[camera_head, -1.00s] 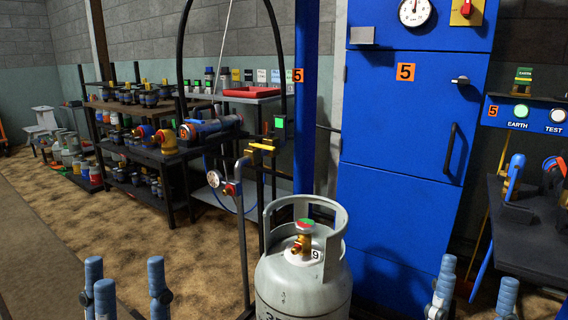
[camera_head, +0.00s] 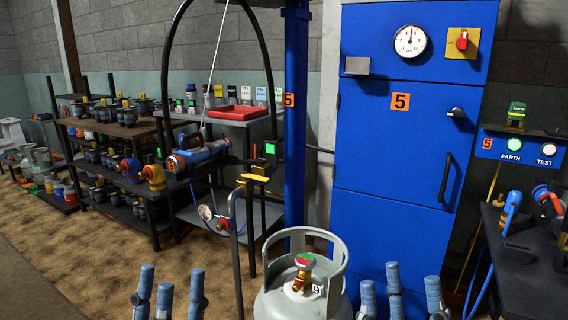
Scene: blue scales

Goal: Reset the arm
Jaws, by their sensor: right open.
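My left gripper (camera_head: 171,294) stands at the bottom edge, left of the gas cylinder, with its blue fingers pointing up. They are spread apart with nothing between them, so it looks open. My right gripper (camera_head: 401,294) is at the bottom edge, right of the cylinder. Its blue fingers are also spread apart and empty. Both grippers are apart from the cylinder, as far as I can see. The arms and the lower parts of both grippers are cut off below the picture.
The grey gas cylinder (camera_head: 275,304), with a red and green valve, stands between the grippers. Behind it are a filling stand with a gauge (camera_head: 206,212), a blue post (camera_head: 295,135) and a blue cabinet (camera_head: 392,172). Loaded shelves (camera_head: 125,131) stand left. A dark bench (camera_head: 528,276) is right.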

